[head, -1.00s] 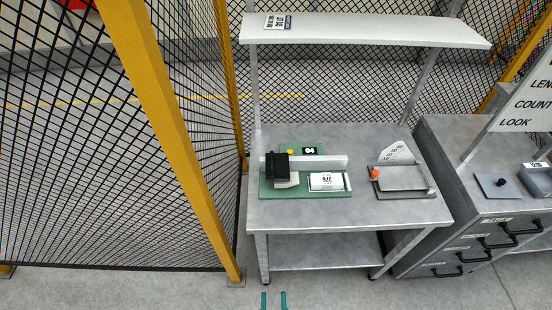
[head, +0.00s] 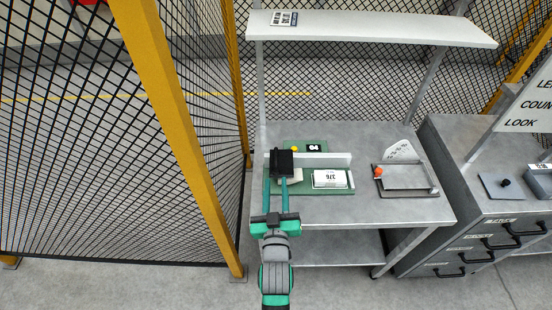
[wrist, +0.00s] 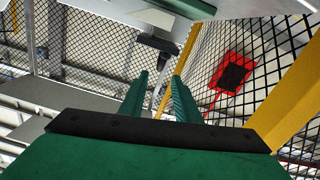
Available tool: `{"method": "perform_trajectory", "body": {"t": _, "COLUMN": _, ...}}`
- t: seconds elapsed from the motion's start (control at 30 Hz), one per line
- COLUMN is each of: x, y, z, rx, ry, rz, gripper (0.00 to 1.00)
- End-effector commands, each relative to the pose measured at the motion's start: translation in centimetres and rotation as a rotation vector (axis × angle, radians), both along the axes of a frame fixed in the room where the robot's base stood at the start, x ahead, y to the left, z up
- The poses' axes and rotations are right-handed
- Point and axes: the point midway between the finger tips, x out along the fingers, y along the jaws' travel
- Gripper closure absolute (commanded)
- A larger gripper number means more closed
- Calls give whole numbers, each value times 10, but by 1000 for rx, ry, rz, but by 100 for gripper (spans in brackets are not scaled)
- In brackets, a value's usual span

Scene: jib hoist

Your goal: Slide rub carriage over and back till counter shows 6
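The black rub carriage (head: 285,162) is at the left end of a rail on a green board (head: 335,190) on the grey bench. A pale block is under it. The small black counter (head: 313,148) behind the rail seems to read 04, though the digits are tiny. My gripper (head: 280,178) reaches up from the front of the bench, its two green fingers apart at the carriage. In the wrist view the fingers (wrist: 158,80) are open with nothing between them. A black part (wrist: 158,44), likely the carriage, shows just beyond the tips. I cannot tell whether they touch.
A white card (head: 330,179) lies on the board, right of the carriage. A shelf (head: 370,30) hangs above. A yellow fence post (head: 185,140) stands left. A drawer cabinet (head: 485,230) stands right.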

Motion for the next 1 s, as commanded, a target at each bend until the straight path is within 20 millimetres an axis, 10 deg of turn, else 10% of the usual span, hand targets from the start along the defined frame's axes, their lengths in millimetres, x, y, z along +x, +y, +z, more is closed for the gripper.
{"method": "perform_trajectory", "body": {"t": 1.0, "x": 110, "y": 0, "z": 1, "rx": -1, "ry": 0, "rz": 0, "gripper": 71}}
